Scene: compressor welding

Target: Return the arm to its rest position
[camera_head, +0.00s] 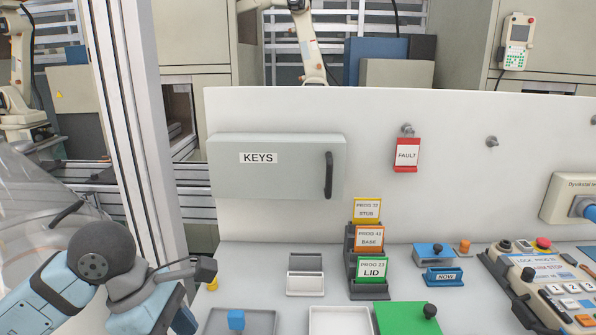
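My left arm comes in at the lower left, with a blue and grey forearm and a round dark joint. My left gripper (165,295) is over the left front part of the bench, cut by the lower edge of the picture. Its fingertips do not show clearly, so I cannot tell whether it is open or shut. I see nothing held in it. My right arm and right gripper are not in view.
A bench with a white back panel (420,218) carries a KEYS box (278,167) and a red FAULT tag (407,155). Program cards stand in a rack (371,289). A grey tray (265,321) with a blue block (236,319) is near the gripper. A control panel (545,285) is right.

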